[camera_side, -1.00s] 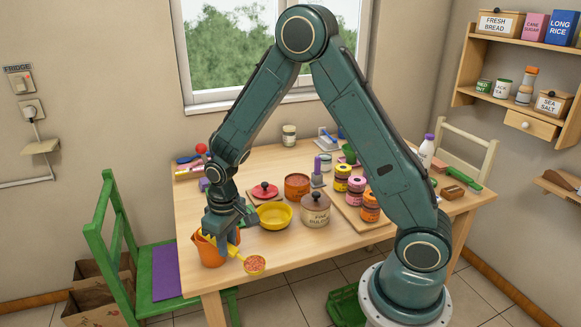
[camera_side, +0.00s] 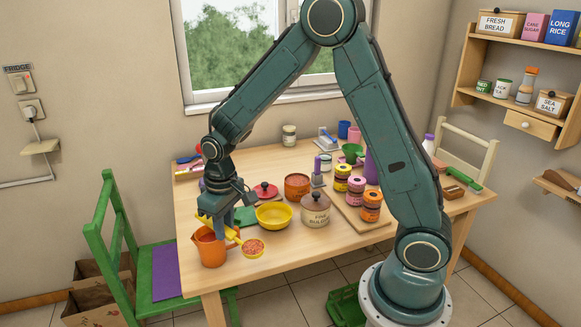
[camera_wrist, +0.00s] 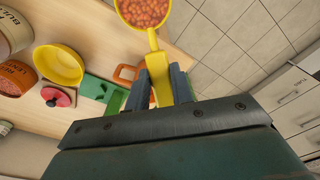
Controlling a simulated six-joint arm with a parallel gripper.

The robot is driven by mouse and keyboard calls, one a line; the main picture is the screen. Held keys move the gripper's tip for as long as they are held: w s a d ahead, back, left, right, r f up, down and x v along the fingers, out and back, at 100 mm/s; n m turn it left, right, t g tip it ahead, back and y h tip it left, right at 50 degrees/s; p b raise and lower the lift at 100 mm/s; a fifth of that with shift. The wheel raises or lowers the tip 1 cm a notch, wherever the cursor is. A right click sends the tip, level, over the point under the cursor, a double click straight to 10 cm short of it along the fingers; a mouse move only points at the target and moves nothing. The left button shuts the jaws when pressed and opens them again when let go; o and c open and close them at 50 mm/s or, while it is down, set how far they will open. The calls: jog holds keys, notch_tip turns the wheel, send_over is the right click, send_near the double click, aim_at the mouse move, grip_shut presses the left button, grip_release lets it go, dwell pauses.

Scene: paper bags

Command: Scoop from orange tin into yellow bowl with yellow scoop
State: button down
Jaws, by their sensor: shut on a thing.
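My gripper (camera_side: 226,226) is shut on the handle of the yellow scoop (camera_side: 253,255); the handle also shows between the fingers in the wrist view (camera_wrist: 161,88). The scoop is full of orange-red beans and is held roughly level, in front of the table's left part. The yellow bowl (camera_side: 273,216) stands on the table behind and right of the scoop, and looks empty; it also shows in the wrist view (camera_wrist: 60,66). The orange tin (camera_side: 297,187), filled with similar orange-red contents, stands behind the bowl; part of it shows in the wrist view (camera_wrist: 12,78).
An orange mug (camera_side: 211,252) stands near the table's left front corner, close to my gripper. A green holder (camera_side: 245,217) and a red lid (camera_side: 265,190) lie left of the bowl. A lidded jar (camera_side: 315,210) stands right of it. A green chair (camera_side: 104,230) is at left.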

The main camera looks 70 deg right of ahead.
notch_tip(320, 180, up, 14)
jog(key=w+d+m, duration=0.1)
jog(key=w+d, duration=0.3)
jog(key=d, duration=0.3)
jog(key=w+d+m, duration=0.1)
jog(key=w+d, duration=0.3)
jog(key=d, duration=0.3)
jog(key=d+m, duration=0.2)
jog(key=d, duration=1.8)
notch_tip(320, 180, down, 18)
jog(key=shift+a, duration=0.15)
jog(key=shift+a+f+h, duration=0.15)
jog(key=shift+f+h, duration=0.25)
jog(key=shift+s+a+t+h, duration=0.15)
jog(key=shift+a+h, duration=0.25)
jog(key=shift+h, duration=0.6)
jog(key=shift+a+t+h, duration=0.15)
jog(key=shift+a+h, duration=0.25)
jog(key=shift+h, duration=0.6)
